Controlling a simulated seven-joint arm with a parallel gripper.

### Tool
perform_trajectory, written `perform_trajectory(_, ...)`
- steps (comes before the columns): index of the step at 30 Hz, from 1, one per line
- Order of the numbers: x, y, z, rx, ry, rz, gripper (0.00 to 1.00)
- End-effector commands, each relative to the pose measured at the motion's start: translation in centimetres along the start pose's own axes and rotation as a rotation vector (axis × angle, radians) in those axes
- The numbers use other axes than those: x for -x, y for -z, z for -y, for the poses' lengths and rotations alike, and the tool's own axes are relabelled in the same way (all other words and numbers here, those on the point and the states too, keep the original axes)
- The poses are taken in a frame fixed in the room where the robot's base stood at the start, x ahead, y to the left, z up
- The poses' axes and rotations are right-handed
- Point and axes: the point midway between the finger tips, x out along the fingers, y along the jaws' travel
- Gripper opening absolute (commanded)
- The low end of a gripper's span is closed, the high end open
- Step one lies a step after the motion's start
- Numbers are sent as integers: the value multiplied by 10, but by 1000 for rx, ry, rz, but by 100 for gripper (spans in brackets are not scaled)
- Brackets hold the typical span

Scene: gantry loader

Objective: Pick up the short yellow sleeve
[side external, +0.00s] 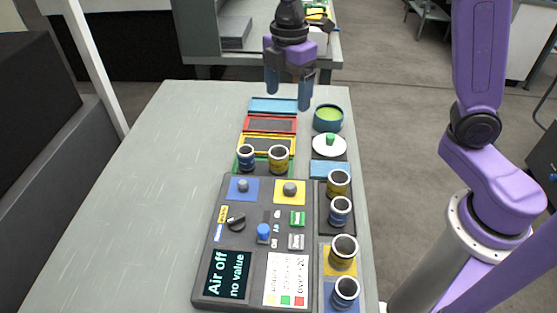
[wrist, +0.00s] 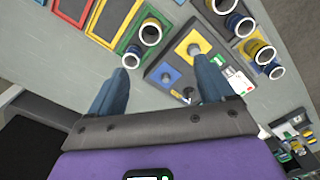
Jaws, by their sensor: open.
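Three yellow sleeves with dark bores are in the side view. One yellow sleeve (side external: 279,160) stands in the green tray (side external: 237,168) beside a blue sleeve (side external: 246,158). Another yellow sleeve (side external: 338,184) stands in the dark right-hand rack, and a third yellow sleeve (side external: 343,252) stands nearer on a yellow pad. I cannot tell surely which is the short one. My gripper (side external: 289,98) is open and empty, high above the far end of the table. In the wrist view my open gripper (wrist: 162,65) has the green-tray yellow sleeve (wrist: 150,33) ahead of its fingers.
Blue sleeves (side external: 340,211) (side external: 345,293) stand among the right-hand yellow ones. A control panel (side external: 210,270) with knobs and an "Air off" display lies in front. Red (side external: 270,123) and blue (side external: 273,105) trays, a green-filled cup (side external: 328,118) and a white lid (side external: 329,146) are behind. The table's left side is clear.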

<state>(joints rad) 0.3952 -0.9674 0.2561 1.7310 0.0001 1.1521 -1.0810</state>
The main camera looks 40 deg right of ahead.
Motion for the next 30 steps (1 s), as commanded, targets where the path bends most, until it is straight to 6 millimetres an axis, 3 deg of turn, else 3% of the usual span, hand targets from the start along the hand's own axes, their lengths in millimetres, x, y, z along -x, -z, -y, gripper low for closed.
perform_trajectory(4, -1, -3, -23, 47, 2, 1, 82)
perform_trajectory(10, -13, -5, -29, 65, 6, 3, 82)
perform_trajectory(24, -99, -5, -27, 62, 7, 3, 82)
perform_trajectory(30, -120, -4, -27, 63, 4, 2, 82)
